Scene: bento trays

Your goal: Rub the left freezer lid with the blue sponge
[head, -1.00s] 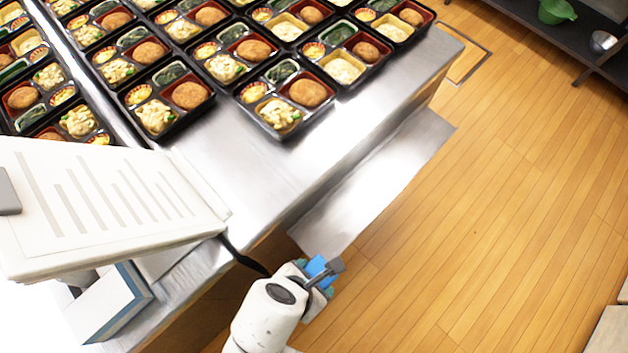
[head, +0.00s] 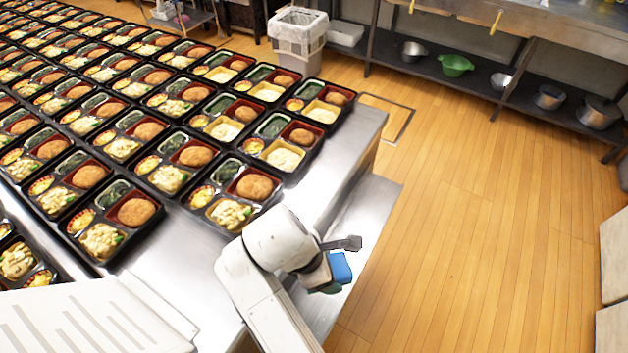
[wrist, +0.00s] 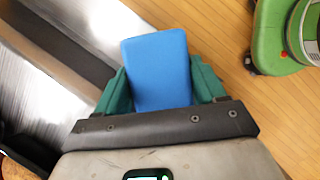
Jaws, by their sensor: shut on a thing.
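The blue sponge (wrist: 157,70) sits between the two green fingers of my gripper (wrist: 160,88) in the wrist view, which are shut on it. In the head view the sponge (head: 340,268) shows as a small blue block at the end of my gripper (head: 328,276), over the right edge of the steel counter and its lower shelf. I see no freezer lid that I can make out in these frames.
Several filled bento trays (head: 240,198) cover the steel counter (head: 345,150) at left. A white sheet-like panel (head: 95,325) is at lower left. A grey bin (head: 299,45) and a shelf with bowls (head: 430,62) stand at the back.

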